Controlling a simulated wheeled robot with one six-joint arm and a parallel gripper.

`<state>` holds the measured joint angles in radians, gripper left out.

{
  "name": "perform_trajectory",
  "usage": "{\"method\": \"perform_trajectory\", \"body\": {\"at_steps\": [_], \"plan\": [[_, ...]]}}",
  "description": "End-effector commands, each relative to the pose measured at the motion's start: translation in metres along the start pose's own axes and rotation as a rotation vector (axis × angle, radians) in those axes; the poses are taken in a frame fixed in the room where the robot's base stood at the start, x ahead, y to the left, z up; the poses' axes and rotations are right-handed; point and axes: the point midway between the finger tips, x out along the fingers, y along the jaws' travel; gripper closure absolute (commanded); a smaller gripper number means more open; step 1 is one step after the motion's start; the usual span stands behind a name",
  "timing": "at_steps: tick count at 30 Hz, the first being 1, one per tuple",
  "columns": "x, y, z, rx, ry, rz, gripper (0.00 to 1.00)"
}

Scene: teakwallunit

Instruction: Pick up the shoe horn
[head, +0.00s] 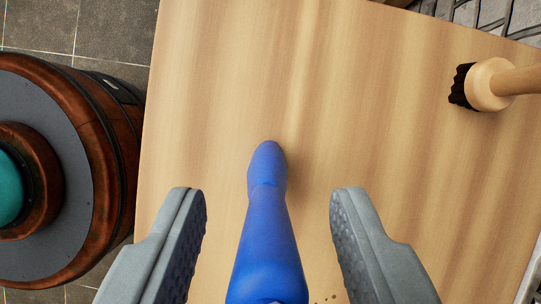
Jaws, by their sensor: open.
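A long, smooth blue object (266,245), which I take to be the shoe horn, is at the lower middle of the head view. Its rounded narrow end points up the picture, and it widens toward the bottom edge, where the rest is cut off. My gripper (268,198) is open, with one grey finger on each side of the blue object. Gaps show between it and both fingers. Its narrow end reaches past the fingertips. I cannot tell how far above the table the fingers are.
The light wooden tabletop (230,80) is clear around the blue object. A wooden-handled brush (488,84) with dark bristles lies at the upper right. A round brown and grey piece with a teal centre (65,185) stands beyond the left table edge, over grey floor tiles (110,30).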

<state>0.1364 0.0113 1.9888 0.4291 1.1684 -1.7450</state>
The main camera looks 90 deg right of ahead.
Motion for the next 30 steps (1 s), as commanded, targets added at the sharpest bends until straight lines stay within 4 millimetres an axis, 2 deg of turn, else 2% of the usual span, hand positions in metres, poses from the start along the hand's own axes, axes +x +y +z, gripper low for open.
{"method": "perform_trajectory", "body": {"at_steps": [6, 12, 13, 23, 26, 30], "plan": [[0.001, 0.0, 0.0, 0.0, 0.0, 0.001, 0.58], [0.001, 0.0, 0.0, 0.0, 0.0, 0.0, 0.97], [0.001, 0.0, 0.0, 0.0, 0.0, 0.0, 1.0], [-0.001, 0.0, -0.001, 0.0, 0.0, 0.001, 1.0], [-0.008, 0.001, -0.004, -0.001, 0.0, 0.002, 1.0], [-0.028, 0.001, -0.012, -0.001, 0.0, 0.003, 1.0]]}}
